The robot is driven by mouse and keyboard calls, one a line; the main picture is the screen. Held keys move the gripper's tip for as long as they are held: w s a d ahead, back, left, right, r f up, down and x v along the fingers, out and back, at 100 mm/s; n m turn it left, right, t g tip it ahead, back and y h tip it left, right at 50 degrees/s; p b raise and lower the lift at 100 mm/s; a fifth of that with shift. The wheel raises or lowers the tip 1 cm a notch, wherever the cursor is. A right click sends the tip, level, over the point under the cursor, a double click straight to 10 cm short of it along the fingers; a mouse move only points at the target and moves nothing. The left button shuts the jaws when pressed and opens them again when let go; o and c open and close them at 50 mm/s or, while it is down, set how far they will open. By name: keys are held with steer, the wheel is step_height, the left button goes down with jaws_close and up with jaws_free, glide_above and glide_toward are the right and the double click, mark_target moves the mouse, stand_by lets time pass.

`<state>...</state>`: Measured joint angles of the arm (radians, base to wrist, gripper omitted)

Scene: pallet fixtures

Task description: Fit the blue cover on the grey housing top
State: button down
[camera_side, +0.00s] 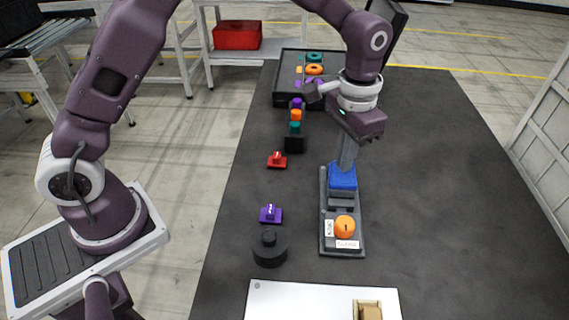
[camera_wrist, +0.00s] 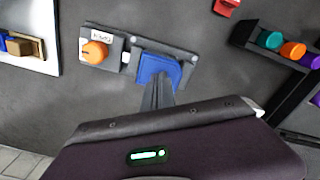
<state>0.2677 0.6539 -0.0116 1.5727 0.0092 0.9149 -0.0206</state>
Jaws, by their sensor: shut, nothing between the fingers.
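The blue cover (camera_side: 342,180) sits on top of the grey housing (camera_side: 341,198) on the dark fixture plate (camera_side: 326,235). In the wrist view the blue cover (camera_wrist: 148,64) shows between the grey edges of the housing. I cannot tell whether it is fully seated. My gripper (camera_side: 345,166) points down, shut and empty, with its fingertips right at the cover's top. In the wrist view my gripper (camera_wrist: 158,92) overlaps the cover and hides part of it. I cannot tell whether the tips touch it.
An orange knob (camera_side: 344,227) stands on the plate's near end. A black round part (camera_side: 269,249), a purple piece (camera_side: 270,214) and a red piece (camera_side: 277,160) lie to the left. A black tray (camera_side: 290,62) holds coloured parts at the back. The mat's right side is clear.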

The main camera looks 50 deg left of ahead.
steer(key=shift+f, duration=0.5)
steer(key=shift+f, duration=0.1)
stand_by(0.3)
steer(key=shift+r, duration=3.55)
steer(key=s+a+r+n+t, duration=0.1)
steer(key=s+a+r+t, duration=0.1)
steer(key=s+a+r, duration=0.5)
steer(key=s+a+r+n+t, duration=0.1)
steer(key=s+a, duration=0.1)
steer(key=s, duration=0.7)
steer(key=s+a+r+n+t, duration=0.1)
steer(key=s+a+t, duration=0.1)
steer(key=s, duration=0.8)
steer(key=shift+a+r+t, duration=0.15)
steer(key=shift+a+t, duration=0.15)
steer(key=shift+a, duration=0.05)
